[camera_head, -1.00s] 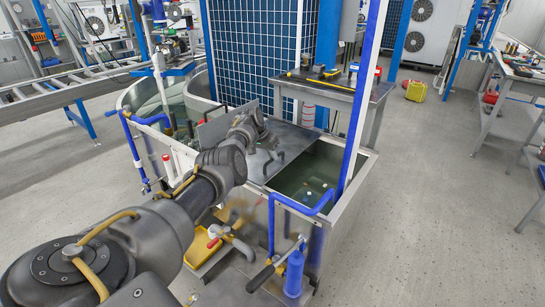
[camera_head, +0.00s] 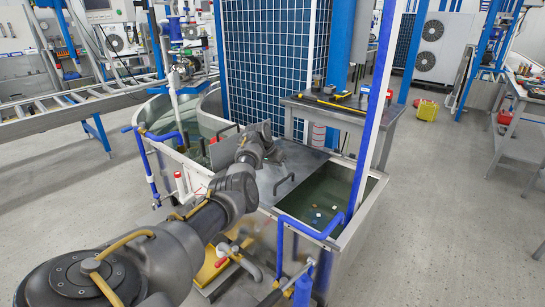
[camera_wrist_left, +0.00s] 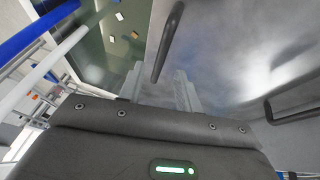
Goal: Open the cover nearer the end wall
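A grey metal cover (camera_head: 312,160) lies flat on the tank (camera_head: 352,220), beside the open dark-green water. Its bar handle (camera_head: 283,184) stands near the water's edge; a bar handle (camera_wrist_left: 168,42) shows in the left wrist view too. A second dark handle (camera_wrist_left: 292,100) is at that view's right. A grey plate (camera_head: 222,152) stands tilted up behind my left arm; I cannot tell whether it is another cover. My left gripper (camera_head: 277,157) is above the flat cover, near the handle. My right gripper is out of view.
Blue pipes (camera_head: 312,228) and a blue-white post (camera_head: 375,110) rise at the tank's front and right. A blue gridded panel (camera_head: 265,65) stands behind. A workbench (camera_head: 335,108) with tools is behind right. The floor (camera_head: 450,200) at right is clear.

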